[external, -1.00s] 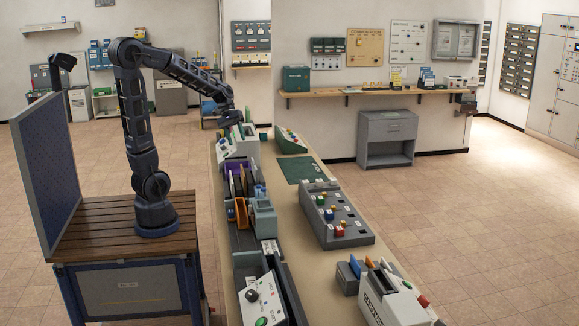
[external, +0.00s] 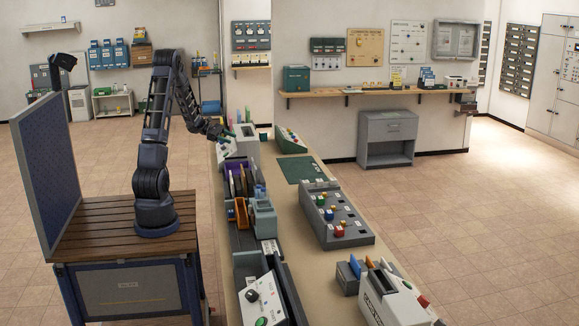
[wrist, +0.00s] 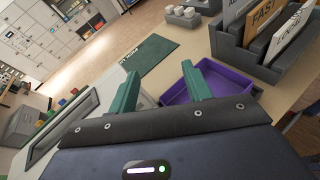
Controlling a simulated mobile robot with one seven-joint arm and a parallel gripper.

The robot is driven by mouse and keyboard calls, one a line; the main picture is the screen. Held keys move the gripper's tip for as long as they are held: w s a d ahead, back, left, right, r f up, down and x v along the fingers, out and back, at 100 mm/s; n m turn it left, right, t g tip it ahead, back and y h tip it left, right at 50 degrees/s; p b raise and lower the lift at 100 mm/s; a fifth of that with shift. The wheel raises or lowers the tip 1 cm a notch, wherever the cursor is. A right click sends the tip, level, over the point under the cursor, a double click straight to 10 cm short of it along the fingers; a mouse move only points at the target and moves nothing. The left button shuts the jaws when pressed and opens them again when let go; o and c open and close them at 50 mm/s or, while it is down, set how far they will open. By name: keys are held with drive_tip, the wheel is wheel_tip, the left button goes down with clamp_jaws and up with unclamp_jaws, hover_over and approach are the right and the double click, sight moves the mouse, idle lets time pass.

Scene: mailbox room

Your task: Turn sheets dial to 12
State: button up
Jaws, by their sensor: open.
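No dial with a readable "sheets" label shows in these frames. A black knob (external: 252,295) sits on a white sloped panel (external: 275,292) beside a green button at the near end of the counter; its markings are too small to read. My gripper (external: 226,134) is at the far end of the counter, next to a white and grey machine (external: 243,148) whose controls are mostly too small to tell. In the wrist view my gripper's two green fingers (wrist: 160,88) are apart, with nothing between them.
A purple tray (wrist: 207,88) lies just beyond the fingers. A grey rack (wrist: 262,62) with FAST and LOCAL cards stands at the right. A green mat (external: 300,170) lies flat on the counter. A grey block with coloured knobs (external: 337,228) stands nearer.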

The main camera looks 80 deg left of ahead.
drive_tip(key=s+a+f+n+t+y, duration=0.35)
drive_tip(key=s+a+f+n, duration=0.2)
drive_tip(key=s+a, duration=0.4)
drive_tip(key=n+t+y, duration=0.2)
drive_tip(key=n+y, duration=0.2)
approach(219, 153)
wheel_tip(219, 153, up, 4)
drive_tip(key=shift+g, duration=0.25)
drive_tip(key=w, duration=1)
drive_tip(key=shift+a+r, duration=0.15)
drive_tip(key=shift+a, duration=0.05)
drive_tip(key=c, duration=1)
drive_tip(key=shift+o, duration=0.2)
